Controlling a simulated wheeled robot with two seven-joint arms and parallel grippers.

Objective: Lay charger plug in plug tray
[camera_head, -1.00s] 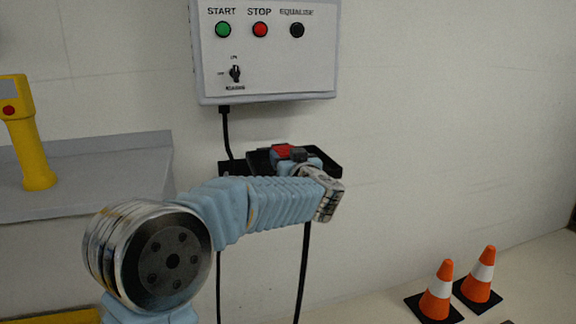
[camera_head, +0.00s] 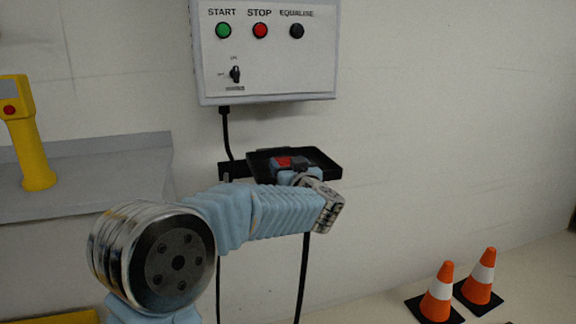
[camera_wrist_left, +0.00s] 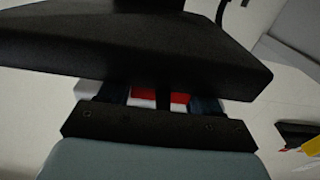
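The charger plug (camera_head: 284,161) shows as a red part with dark grey beside it, at the black plug tray (camera_head: 325,163) under the control box. My left gripper (camera_head: 292,163) is shut on it. In the left wrist view the red of the plug (camera_wrist_left: 172,98) shows between the two dark fingers (camera_wrist_left: 160,100). The black tray (camera_wrist_left: 140,40) fills the top of that view and hides the fingertips. The plug appears low over the tray's near side; I cannot tell whether it touches the floor of the tray. My right gripper is not in view.
The control box (camera_head: 265,50) hangs on the wall above the tray. A black cable (camera_head: 226,133) runs down from it, and a dark line (camera_head: 304,265) hangs below. Two orange cones (camera_head: 437,293) stand at lower right.

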